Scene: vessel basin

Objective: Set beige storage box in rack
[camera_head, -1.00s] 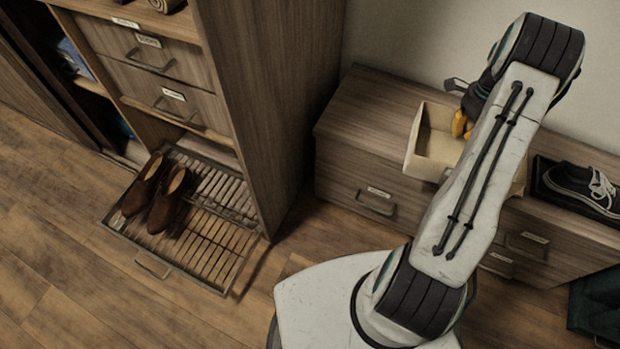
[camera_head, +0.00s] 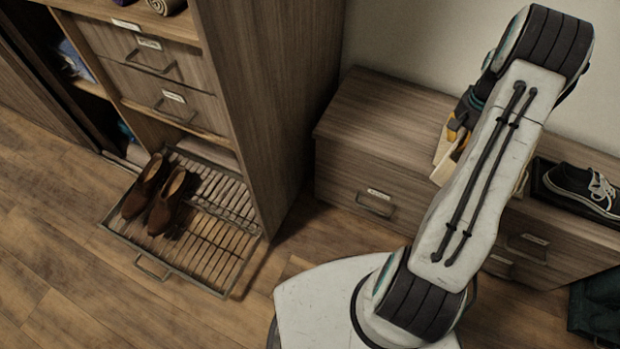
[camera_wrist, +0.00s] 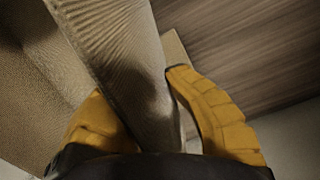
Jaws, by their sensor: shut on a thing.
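The beige storage box (camera_head: 447,160) is over the low cabinet, mostly hidden behind my white arm. My gripper (camera_head: 457,130), with yellow fingers, is shut on one wall of the box. In the wrist view the box wall (camera_wrist: 125,60) runs between the two yellow fingers (camera_wrist: 150,115), and the inside of the box shows at the left. I cannot tell whether the box touches the cabinet top. A slatted pull-out rack (camera_head: 207,255) extends from the tall cabinet at left. Its front right part is bare.
Brown shoes (camera_head: 163,205) stand on the left of the rack. The low wooden cabinet (camera_head: 375,115) has clear top space at its left. A dark shoe (camera_head: 585,188) sits in a black tray at right. The tall cabinet's side panel (camera_head: 255,90) stands between rack and low cabinet.

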